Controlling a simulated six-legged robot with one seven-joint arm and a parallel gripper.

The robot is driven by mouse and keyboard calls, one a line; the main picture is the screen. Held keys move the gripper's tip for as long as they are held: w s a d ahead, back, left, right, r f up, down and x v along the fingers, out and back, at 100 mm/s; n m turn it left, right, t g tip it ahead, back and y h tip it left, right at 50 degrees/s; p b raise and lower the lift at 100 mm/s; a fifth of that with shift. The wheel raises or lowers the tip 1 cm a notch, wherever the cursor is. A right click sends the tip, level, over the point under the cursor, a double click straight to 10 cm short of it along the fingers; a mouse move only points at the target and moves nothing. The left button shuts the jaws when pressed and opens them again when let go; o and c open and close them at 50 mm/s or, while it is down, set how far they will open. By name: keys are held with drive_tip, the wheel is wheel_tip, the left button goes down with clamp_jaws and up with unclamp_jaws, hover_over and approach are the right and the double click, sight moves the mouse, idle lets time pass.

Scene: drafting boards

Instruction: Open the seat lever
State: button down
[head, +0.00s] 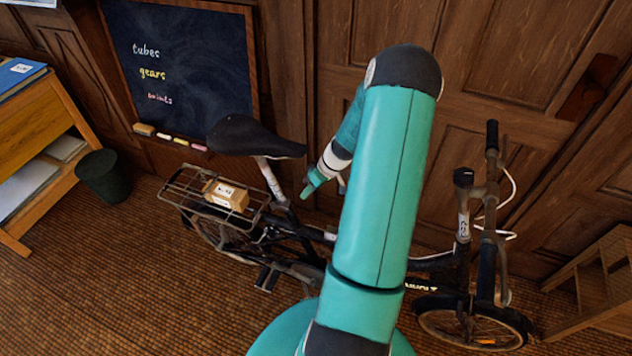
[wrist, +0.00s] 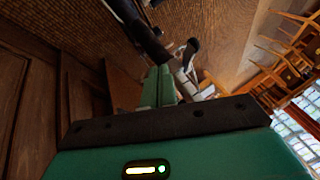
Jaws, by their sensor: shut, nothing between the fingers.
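A black folding bicycle stands against the wooden panelling, with a black saddle (head: 248,136) on a silver seat post (head: 270,178). My gripper (head: 306,193) is just right of the post's lower part in the head view, its fingers pointing down and left. In the wrist view the green fingers (wrist: 158,87) are shut with nothing between them. Just beyond their tips is a short dark-ended piece (wrist: 190,52), probably the seat lever, beside a pale metal part. I cannot tell whether the fingers touch it. The lever is too small to make out in the head view.
A rear rack (head: 190,196) carries a small cardboard box (head: 225,194). The handlebar (head: 491,150) rises to the right of my arm. A chalkboard (head: 185,65) hangs behind, a dark bin (head: 104,176) stands left, and a wooden stool (head: 595,285) is at the right.

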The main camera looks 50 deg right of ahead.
sight(282, 209)
drive_tip(key=a, duration=0.1)
drive_tip(key=a+f, duration=0.1)
drive_tip(key=a, duration=0.2)
drive_tip(key=shift+w+a+f, duration=0.2)
drive_tip(key=shift+a+f, duration=0.1)
idle(0.4)
